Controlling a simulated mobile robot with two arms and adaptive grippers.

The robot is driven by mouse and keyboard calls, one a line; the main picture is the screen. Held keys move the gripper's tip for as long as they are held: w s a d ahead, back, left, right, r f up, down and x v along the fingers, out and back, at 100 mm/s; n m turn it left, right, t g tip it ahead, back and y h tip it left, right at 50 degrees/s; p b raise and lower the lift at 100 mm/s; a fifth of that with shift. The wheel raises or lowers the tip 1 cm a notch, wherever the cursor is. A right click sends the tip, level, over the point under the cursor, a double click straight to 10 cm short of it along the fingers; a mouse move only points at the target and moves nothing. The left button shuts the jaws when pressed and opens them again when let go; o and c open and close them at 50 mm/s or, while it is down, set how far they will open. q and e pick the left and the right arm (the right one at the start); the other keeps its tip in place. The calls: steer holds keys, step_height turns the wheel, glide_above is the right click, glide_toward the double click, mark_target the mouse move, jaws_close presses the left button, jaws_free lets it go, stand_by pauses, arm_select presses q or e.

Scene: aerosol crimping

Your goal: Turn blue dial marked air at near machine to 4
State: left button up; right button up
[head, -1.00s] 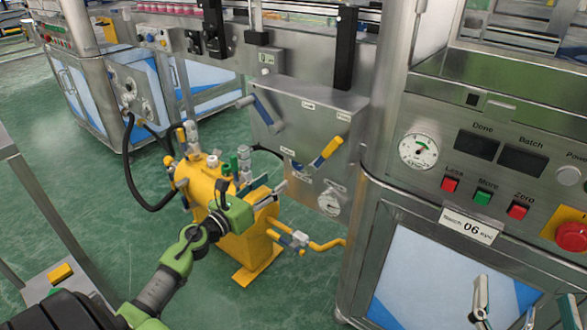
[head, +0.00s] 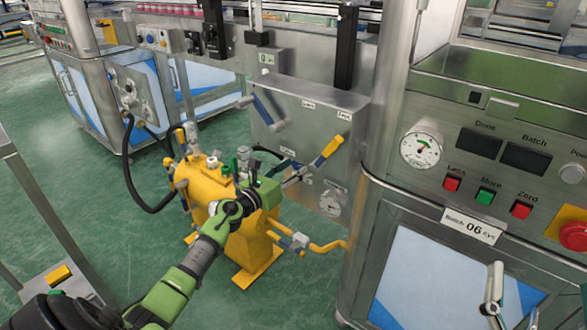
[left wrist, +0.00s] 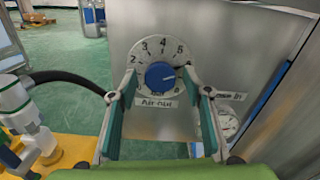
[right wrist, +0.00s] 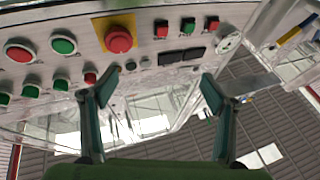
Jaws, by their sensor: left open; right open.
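The blue dial (left wrist: 160,75) sits on a round numbered plate (left wrist: 146,52) on a grey metal panel in the left wrist view, above a label that seems to read air in bar. In the head view my left gripper (head: 293,174) is at the panel and hides the dial. My right gripper (right wrist: 160,86) is open and empty, facing the button panel.
A yellow-handled lever (head: 328,151) and a blue-handled lever (head: 266,109) stick out of the panel near my left gripper. A gauge (head: 330,203) is below. A yellow machine body (head: 250,245) stands under my left arm. The button console (head: 495,170) is at right.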

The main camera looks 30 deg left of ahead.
arm_select(q)
steer(key=c, duration=1.1)
steer(key=n+p, duration=0.1)
steer(key=n, duration=0.2)
steer(key=shift+p, duration=0.35)
steer(key=n+p, duration=0.1)
steer(key=n, duration=0.2)
steer(key=shift+n+p, duration=0.35)
steer(key=shift+n, duration=0.05)
arm_select(e)
step_height(320, 180, down, 15)
steer(key=d+g+h, duration=0.2)
steer(key=g+h, duration=0.1)
steer(key=g, duration=0.5)
arm_select(q)
steer(key=n+p, duration=0.1)
steer(key=n, duration=0.2)
steer(key=n+p, duration=0.1)
steer(key=n, duration=0.2)
steer(key=shift+p, duration=0.35)
steer(key=shift+n, duration=0.4)
arm_select(e)
steer(key=s+d+f+m+g+h, duration=0.1)
steer(key=s+d+f+g+h, duration=0.1)
steer(key=s+d+f+g, duration=0.3)
steer(key=shift+s+f+g, duration=1.7)
steer(key=shift+s+f, duration=1.65)
steer(key=shift+s, duration=0.65)
